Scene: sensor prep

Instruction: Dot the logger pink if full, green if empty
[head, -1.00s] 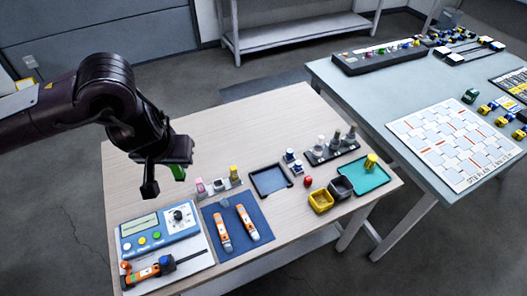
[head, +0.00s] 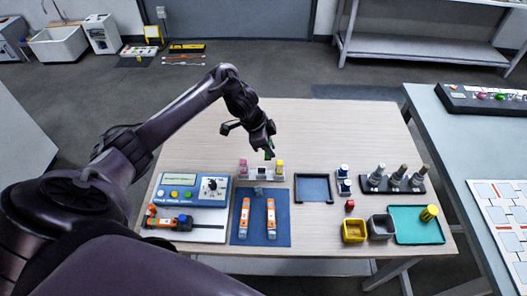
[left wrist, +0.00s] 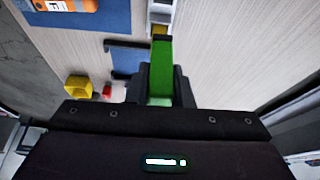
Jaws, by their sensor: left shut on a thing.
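My left gripper (head: 267,150) is shut on a green marker (left wrist: 161,68), which points away from the wrist. In the head view it hangs just behind a small pale rack (head: 262,176). The rack bears a pink marker (head: 243,168) at its left and a yellow marker (head: 280,167) at its right. Two orange-and-white tubes (head: 245,217) (head: 271,217) lie on a blue mat (head: 258,236). A blue box (head: 190,191) with a display, buttons and a knob stands left of the mat. Which thing is the logger I cannot tell. My right gripper is not in view.
An orange-and-black tool (head: 168,222) lies on a white board (head: 210,233). The table's back is clear.

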